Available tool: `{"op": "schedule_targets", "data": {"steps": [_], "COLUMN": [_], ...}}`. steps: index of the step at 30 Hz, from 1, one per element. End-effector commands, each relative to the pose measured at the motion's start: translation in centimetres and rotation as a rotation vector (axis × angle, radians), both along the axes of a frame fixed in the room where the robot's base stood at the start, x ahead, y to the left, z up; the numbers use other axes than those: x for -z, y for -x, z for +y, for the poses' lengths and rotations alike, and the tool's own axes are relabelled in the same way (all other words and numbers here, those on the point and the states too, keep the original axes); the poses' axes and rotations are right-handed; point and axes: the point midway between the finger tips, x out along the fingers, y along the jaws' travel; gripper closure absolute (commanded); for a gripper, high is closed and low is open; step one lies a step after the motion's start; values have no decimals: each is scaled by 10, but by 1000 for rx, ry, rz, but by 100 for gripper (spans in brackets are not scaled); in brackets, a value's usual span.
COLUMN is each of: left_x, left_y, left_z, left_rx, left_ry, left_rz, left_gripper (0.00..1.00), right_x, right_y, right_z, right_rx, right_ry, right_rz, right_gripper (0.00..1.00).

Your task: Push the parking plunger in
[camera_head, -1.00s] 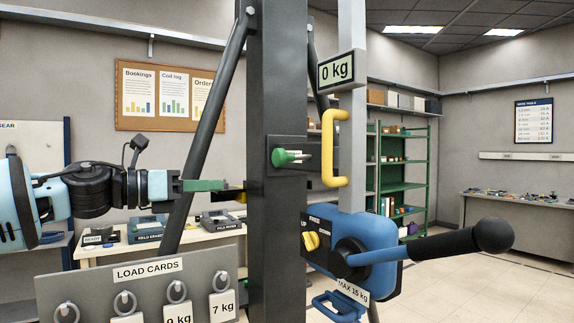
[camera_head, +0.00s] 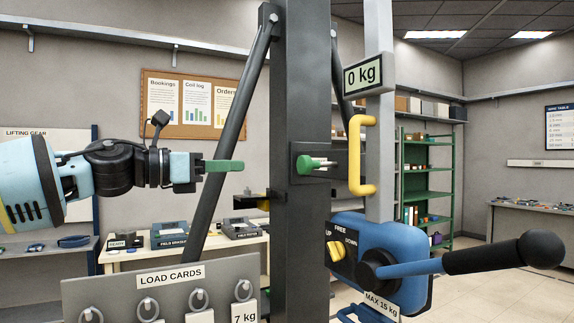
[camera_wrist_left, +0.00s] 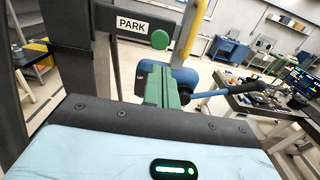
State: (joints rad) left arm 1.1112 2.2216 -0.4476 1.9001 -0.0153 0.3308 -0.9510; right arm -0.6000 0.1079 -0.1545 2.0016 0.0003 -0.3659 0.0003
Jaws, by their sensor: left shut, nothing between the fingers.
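The parking plunger (camera_head: 306,165) is a round green knob on a pale metal shaft. It stands out from a dark plate on the upright column. In the left wrist view the green knob (camera_wrist_left: 160,40) shows beside a white PARK label (camera_wrist_left: 132,24). My left gripper (camera_head: 240,165) has green fingers, shut and empty. It is left of the column at about the knob's height in the head view, apart from it in the picture. In the left wrist view the shut fingers (camera_wrist_left: 163,84) appear just below the knob. My right gripper is not in view.
The dark column (camera_head: 301,240) has a slanted brace (camera_head: 225,130) on its left. A yellow handle (camera_head: 356,155) and a 0 kg display (camera_head: 362,75) are to the right. Below is a blue winch box (camera_head: 400,255) with a black-ended crank. A load card board (camera_head: 120,285) stands front left.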

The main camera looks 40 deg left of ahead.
Motion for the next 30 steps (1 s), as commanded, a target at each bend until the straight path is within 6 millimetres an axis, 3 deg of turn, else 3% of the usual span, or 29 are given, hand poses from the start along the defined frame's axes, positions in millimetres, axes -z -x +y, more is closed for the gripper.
{"op": "schedule_targets", "data": {"steps": [30], "left_x": [1], "left_y": [-106], "left_z": [-30], "left_rx": [0], "left_ry": [1], "left_rz": [2], "left_gripper": [100], "right_x": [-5], "right_y": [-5], "right_z": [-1], "right_rx": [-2], "right_ry": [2], "right_rz": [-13], "right_gripper": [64]}}
